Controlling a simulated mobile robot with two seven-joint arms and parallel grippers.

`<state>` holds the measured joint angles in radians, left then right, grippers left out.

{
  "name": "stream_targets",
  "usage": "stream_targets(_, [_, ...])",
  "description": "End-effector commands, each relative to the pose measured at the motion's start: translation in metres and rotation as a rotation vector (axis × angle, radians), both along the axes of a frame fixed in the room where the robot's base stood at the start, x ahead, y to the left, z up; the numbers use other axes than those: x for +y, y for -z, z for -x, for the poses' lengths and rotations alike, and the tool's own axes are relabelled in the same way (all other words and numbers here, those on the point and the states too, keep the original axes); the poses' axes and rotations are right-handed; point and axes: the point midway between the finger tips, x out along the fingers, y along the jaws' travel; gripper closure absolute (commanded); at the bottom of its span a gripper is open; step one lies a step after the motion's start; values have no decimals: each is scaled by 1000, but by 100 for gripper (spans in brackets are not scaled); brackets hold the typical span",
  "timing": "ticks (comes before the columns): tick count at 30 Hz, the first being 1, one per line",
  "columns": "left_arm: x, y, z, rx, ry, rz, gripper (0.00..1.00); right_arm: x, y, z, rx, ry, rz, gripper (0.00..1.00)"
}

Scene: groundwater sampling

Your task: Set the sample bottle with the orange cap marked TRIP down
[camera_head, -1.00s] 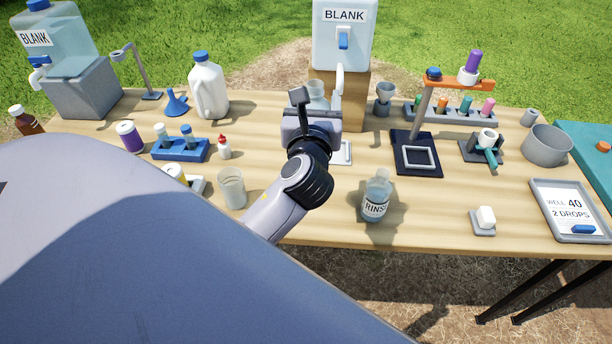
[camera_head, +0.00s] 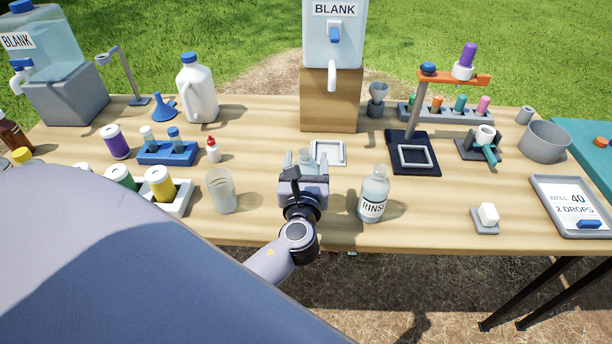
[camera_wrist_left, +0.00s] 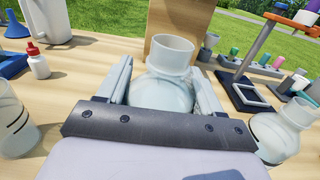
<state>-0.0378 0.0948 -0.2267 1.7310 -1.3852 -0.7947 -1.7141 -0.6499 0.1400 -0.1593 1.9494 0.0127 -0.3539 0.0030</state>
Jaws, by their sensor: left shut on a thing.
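My left gripper (camera_head: 304,178) is shut on a clear, open-necked bottle (camera_wrist_left: 166,84), held upright between the two fingers. No cap sits on its mouth and no TRIP marking shows on the side I see. Its neck also shows in the head view (camera_head: 307,160), just in front of the small white square tray (camera_head: 343,153). The gripper hides the bottle's base, so I cannot tell whether it touches the table. A small orange piece (camera_head: 602,141) lies on the teal surface at the far right; I cannot tell if it is a cap. My right gripper is not in view.
The clear RINSE bottle (camera_head: 374,191) stands close on the right, and a clear beaker (camera_head: 221,192) on the left. Behind is the BLANK tank (camera_head: 335,48) on its wooden block (camera_head: 325,98). Bare wooden table (camera_head: 435,205) lies right of the RINSE bottle.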

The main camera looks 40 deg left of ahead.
Motion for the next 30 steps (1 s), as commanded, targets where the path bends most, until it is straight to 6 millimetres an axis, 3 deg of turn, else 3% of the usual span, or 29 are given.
stream_targets(1, [0,13,0,2,1,-2,80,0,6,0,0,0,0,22])
stream_targets(5, [0,27,0,1,1,-2,80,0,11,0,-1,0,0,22])
stream_targets(17, [0,31,0,-1,0,-1,80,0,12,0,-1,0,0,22])
stream_targets(18, [0,32,0,1,0,0,31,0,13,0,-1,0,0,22])
stream_targets(20, [0,31,0,1,0,1,12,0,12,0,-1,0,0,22])
stream_targets(30, [0,30,0,1,0,1,9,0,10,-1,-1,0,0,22])
